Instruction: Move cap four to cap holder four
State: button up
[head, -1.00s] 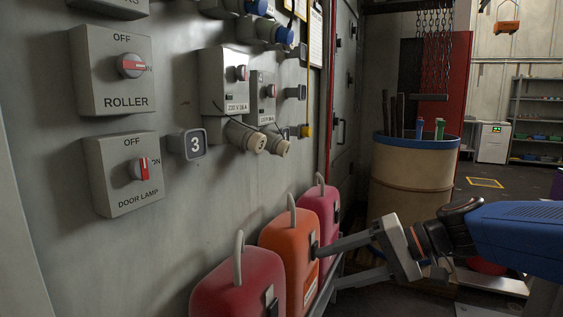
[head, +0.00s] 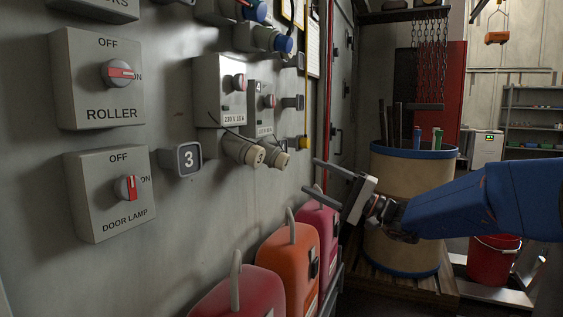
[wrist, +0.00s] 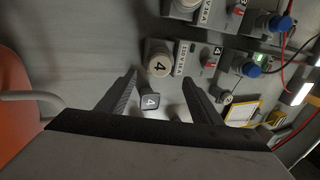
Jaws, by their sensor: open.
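Cap four (wrist: 158,58) is a round beige cap with a 4 on its face. It sits on the front of a grey socket box on the wall and also shows in the head view (head: 273,158), right of a similar beige cap. Cap holder four (wrist: 150,101) is a dark square block with a white 4 beside the cap, with nothing on it. In the head view I cannot tell it clearly. My gripper (head: 312,176) is open and empty, to the right of cap four. In the wrist view, its fingers (wrist: 160,77) frame holder four, with cap four just beyond their tips.
Holder three (head: 187,159) is on the wall at left, below the ROLLER box (head: 98,78). Blue caps (head: 283,44) sit above. Red, orange (head: 288,258) and pink canisters stand below along the wall. A beige drum (head: 405,205) stands behind my arm.

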aim_at(286, 163)
jog(key=shift+a, duration=0.1)
dwell(0.3)
jog(key=shift+x, duration=4.4)
jog(key=c, duration=1.4)
jog(key=shift+c, duration=0.2)
jog(key=shift+v, duration=3)
jog(key=shift+r, duration=0.1)
